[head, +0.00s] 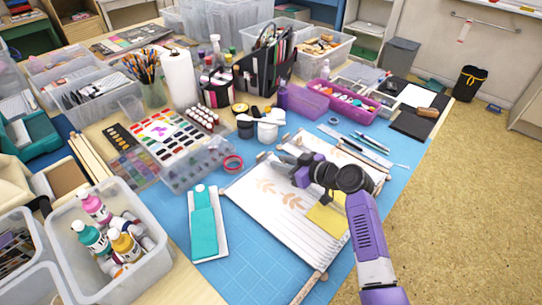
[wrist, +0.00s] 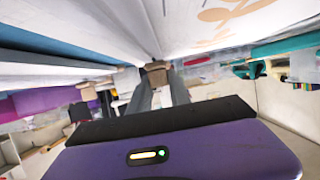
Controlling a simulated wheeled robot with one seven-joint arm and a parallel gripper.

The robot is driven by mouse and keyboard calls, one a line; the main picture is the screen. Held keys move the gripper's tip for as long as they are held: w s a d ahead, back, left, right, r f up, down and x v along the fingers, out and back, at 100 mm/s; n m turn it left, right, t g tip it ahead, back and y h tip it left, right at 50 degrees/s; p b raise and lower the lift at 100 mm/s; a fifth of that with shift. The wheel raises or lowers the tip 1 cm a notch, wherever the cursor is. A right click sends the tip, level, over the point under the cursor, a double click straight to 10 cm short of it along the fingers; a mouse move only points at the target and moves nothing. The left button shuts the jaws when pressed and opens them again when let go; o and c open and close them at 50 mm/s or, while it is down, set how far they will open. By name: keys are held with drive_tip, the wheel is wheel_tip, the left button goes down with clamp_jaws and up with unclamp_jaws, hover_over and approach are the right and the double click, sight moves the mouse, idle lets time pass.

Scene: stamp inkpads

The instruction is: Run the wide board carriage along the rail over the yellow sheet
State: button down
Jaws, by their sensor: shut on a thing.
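A wide white board (head: 275,210) with tan leaf prints lies on the blue mat; I take it for the board carriage. The yellow sheet (head: 327,218) shows at its right, partly hidden by my arm. My gripper (head: 283,160) is at the board's far end. In the wrist view my gripper (wrist: 158,82) is shut on a small tan wooden block (wrist: 156,70), close beside white board surfaces. A leaf print shows there at the upper right. The rail cannot be told apart clearly from the board's edges, and my arm hides part of the right side.
A teal-topped strip (head: 204,222) lies left of the board. Pens (head: 372,142) lie at the right. The blue mat (head: 240,275) is bare in front.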

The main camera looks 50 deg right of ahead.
drive_tip(key=s, duration=0.7)
drive_tip(key=shift+s+d+b, duration=0.15)
drive_tip(key=shift+s+b, duration=0.15)
drive_tip(key=shift+s, duration=0.1)
drive_tip(key=c, duration=1.2)
unclamp_jaws()
wheel_tip(320, 180, up, 20)
drive_tip(key=p, duration=0.1)
drive_tip(key=shift+p, duration=0.4)
